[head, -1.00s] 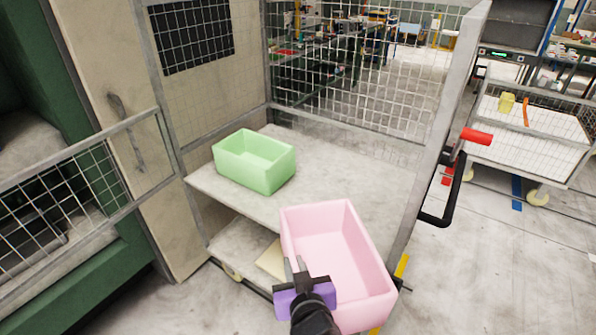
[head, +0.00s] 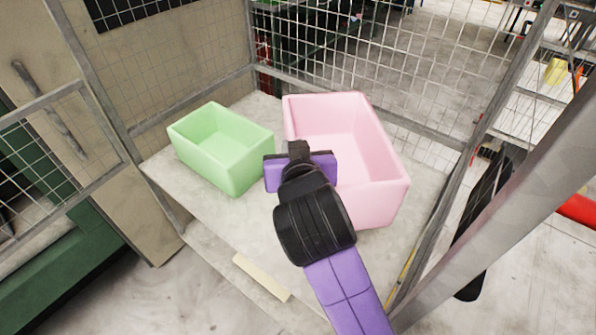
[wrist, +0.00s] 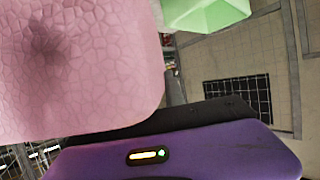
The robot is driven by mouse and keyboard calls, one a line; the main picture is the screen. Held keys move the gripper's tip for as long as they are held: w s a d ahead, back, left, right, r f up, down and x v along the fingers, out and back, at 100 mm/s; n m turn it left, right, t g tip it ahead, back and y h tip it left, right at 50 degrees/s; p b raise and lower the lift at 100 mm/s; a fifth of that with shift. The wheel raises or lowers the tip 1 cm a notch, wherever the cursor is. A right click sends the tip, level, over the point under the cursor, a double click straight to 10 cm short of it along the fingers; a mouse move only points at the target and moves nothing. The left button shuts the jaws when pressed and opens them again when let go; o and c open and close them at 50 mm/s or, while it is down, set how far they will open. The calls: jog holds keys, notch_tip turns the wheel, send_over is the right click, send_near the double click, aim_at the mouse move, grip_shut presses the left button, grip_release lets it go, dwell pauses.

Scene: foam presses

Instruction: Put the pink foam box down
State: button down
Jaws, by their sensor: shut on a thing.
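The pink foam box (head: 382,170), an open-topped tub, is over the upper shelf (head: 165,172) of a mesh-sided cart, right of the green foam box (head: 228,165). My gripper (head: 298,150), with a purple body, is shut on the pink box's left wall. I cannot tell whether the pink box's underside touches the shelf. In the wrist view the pink foam (wrist: 75,65) fills the upper left, and the green box (wrist: 205,12) shows at the top. The fingertips are mostly hidden.
Wire mesh (head: 400,60) closes the back of the cart, and a grey post (head: 515,80) stands at its right. Bare shelf shows in front of the boxes.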

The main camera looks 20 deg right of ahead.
jog(key=shift+a+r, duration=0.3)
jog(key=shift+r, duration=0.35)
notch_tip(320, 180, down, 20)
jog(key=shift+s+r+p, duration=0.15)
jog(key=shift+p, duration=0.15)
jog(key=shift+a, duration=0.1)
jog(key=c, duration=1.4)
grip_release()
jog(key=b+v, duration=0.1)
jog(key=v, duration=1.1)
